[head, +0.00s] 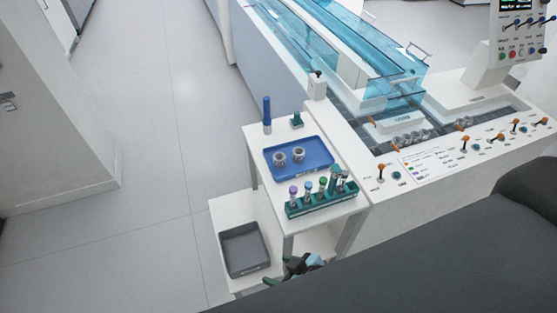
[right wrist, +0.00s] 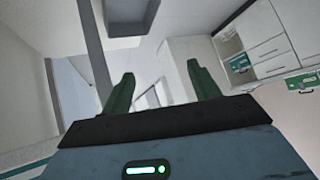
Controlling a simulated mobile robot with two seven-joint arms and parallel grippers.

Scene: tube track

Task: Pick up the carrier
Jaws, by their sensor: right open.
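Two small grey ring-shaped pieces, which look like carriers, sit side by side in the blue tray (head: 318,166) on the white side table: a left one (head: 279,160) and a right one (head: 298,154). Several similar round pieces (head: 410,139) stand in the machine's track, too small to tell apart. My right gripper (head: 287,270) is low, in front of the table and below the tray, well apart from the carriers. In the right wrist view its two green fingers (right wrist: 161,85) are spread with nothing between them. My left gripper is not in view.
A green rack (head: 325,203) with several capped tubes stands at the table's near edge. A blue upright pen-like object (head: 267,115) and a small green piece (head: 297,120) stand behind the tray. A grey bin (head: 244,250) lies on the lower shelf. The machine panel (head: 430,165) has orange-topped levers.

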